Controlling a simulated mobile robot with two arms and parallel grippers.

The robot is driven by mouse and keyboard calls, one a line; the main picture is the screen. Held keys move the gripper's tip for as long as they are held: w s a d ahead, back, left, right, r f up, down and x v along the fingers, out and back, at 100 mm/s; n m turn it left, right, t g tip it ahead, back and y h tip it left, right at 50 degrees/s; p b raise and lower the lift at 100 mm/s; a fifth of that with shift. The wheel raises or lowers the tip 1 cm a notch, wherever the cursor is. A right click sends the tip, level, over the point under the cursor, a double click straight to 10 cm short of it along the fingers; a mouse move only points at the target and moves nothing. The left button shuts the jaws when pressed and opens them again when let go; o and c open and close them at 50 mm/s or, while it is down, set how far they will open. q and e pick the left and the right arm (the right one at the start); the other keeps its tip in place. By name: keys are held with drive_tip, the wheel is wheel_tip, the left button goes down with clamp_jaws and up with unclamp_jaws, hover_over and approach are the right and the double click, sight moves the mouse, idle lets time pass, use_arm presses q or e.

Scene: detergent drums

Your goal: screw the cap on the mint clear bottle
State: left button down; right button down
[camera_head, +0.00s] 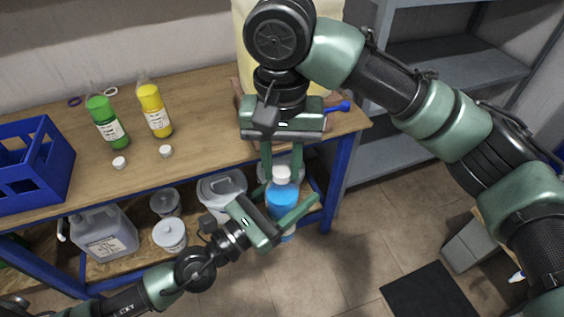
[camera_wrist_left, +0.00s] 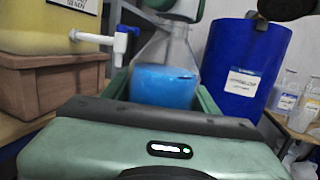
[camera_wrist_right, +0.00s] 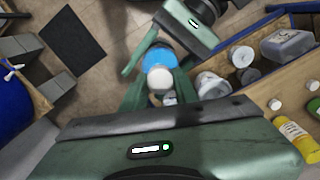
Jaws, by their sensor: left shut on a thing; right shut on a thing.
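The clear bottle (camera_head: 283,199) with blue liquid stands upright between the fingers of my left gripper (camera_head: 290,205), which is shut on it in front of the table. Its blue liquid and clear shoulder also show in the left wrist view (camera_wrist_left: 164,87). My right gripper (camera_head: 282,170) points down from above and is shut on a white cap (camera_head: 282,174) at the bottle's top. The cap shows in the right wrist view (camera_wrist_right: 160,79), lined up over the bottle. The thread is hidden, so I cannot tell how far the cap sits on it.
On the table (camera_head: 205,140) stand a green bottle (camera_head: 107,122) and a yellow bottle (camera_head: 154,110), with two loose white caps (camera_head: 119,162) (camera_head: 166,151) before them. A blue crate (camera_head: 35,165) is at left. Containers fill the lower shelf. A blue drum (camera_wrist_left: 245,65) stands beyond.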

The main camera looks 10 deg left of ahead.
drive_tip(key=c, duration=1)
unclamp_jaws()
wheel_tip(320, 180, up, 12)
drive_tip(key=shift+w, duration=0.15)
